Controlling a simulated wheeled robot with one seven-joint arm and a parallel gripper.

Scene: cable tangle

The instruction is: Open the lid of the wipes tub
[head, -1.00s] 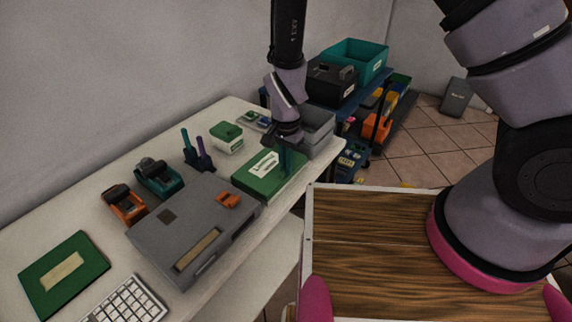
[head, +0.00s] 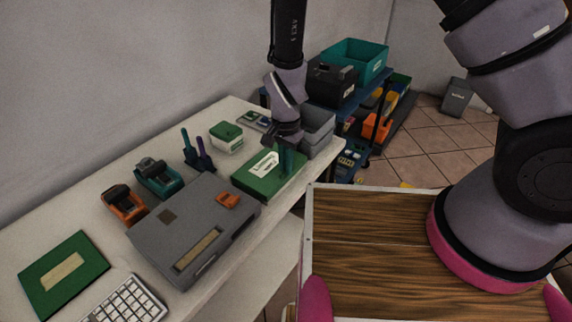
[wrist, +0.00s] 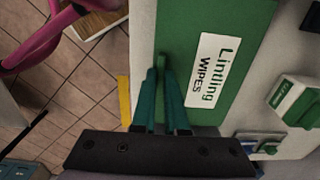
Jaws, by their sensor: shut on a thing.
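The wipes tub (head: 250,184) is a flat green box with a white label. It lies near the right end of the white table. In the wrist view its green lid (wrist: 185,25) fills the middle, with the label "Lintling WIPES" readable. The lid looks closed. My gripper (head: 287,172) points down at the tub's right part. In the wrist view my gripper's teal fingers (wrist: 161,75) are close together, shut on a small green part at the lid's near edge. The fingertips partly hide what they hold.
A grey case (head: 195,228) lies left of the tub. A small white box with a green lid (head: 226,138) stands behind it, and a grey bin (head: 317,130) stands just right. Two upright tools (head: 198,152) stand behind the case. A wooden-topped surface (head: 375,240) is in front.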

